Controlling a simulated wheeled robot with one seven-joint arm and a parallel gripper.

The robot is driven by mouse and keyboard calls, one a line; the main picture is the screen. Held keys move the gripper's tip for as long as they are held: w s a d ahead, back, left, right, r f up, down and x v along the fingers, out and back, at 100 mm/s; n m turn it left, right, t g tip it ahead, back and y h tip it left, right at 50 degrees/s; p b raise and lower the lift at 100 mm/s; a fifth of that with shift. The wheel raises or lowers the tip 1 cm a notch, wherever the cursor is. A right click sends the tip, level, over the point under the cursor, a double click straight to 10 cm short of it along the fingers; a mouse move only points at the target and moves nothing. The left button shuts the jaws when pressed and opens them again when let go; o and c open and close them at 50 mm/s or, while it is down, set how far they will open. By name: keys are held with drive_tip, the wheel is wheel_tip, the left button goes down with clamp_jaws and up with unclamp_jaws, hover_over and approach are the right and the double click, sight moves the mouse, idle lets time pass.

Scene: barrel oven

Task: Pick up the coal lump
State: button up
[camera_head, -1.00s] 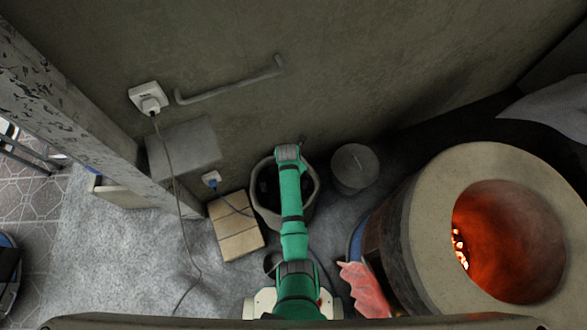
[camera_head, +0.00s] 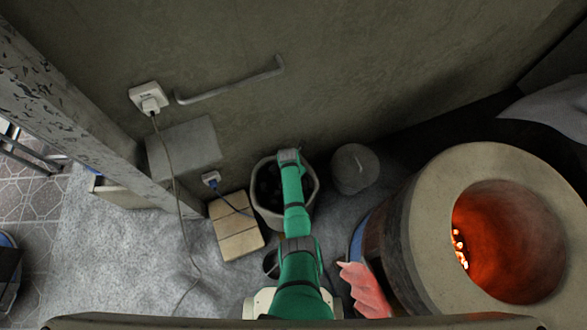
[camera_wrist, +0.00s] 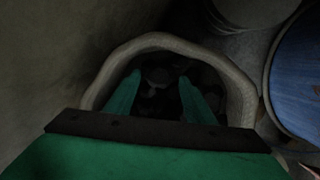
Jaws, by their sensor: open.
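Dark coal lumps (camera_head: 267,184) lie inside a round pale-rimmed bucket (camera_head: 268,216) against the wall. In the wrist view the bucket's rim (camera_wrist: 165,40) surrounds my gripper (camera_wrist: 157,88), whose two green fingers point down into the bucket and stand apart. Lumps of coal (camera_wrist: 158,76) show dimly between and beyond the fingers, with nothing held. The inside is very dark, so single lumps are hard to tell apart. In the head view my green arm covers the right part of the bucket, and the fingertips are hidden.
A round barrel oven (camera_head: 437,212) with glowing embers stands at the right. A grey lidded cylinder (camera_head: 354,170) is right of the bucket, and a cardboard-coloured box (camera_head: 236,226) is left of it. A cable (camera_head: 178,205) hangs from a wall socket (camera_head: 148,97).

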drive_tip(key=shift+x, duration=1.1)
drive_tip(key=c, duration=0.8)
drive_tip(key=shift+r, duration=0.15)
drive_tip(key=shift+r, duration=0.55)
drive_tip(key=s+a+r, duration=0.2)
drive_tip(key=s+r, duration=0.9)
drive_tip(key=s, duration=0.2)
drive_tip(key=shift+s+a+r, duration=0.3)
drive_tip(key=shift+s+a, duration=0.1)
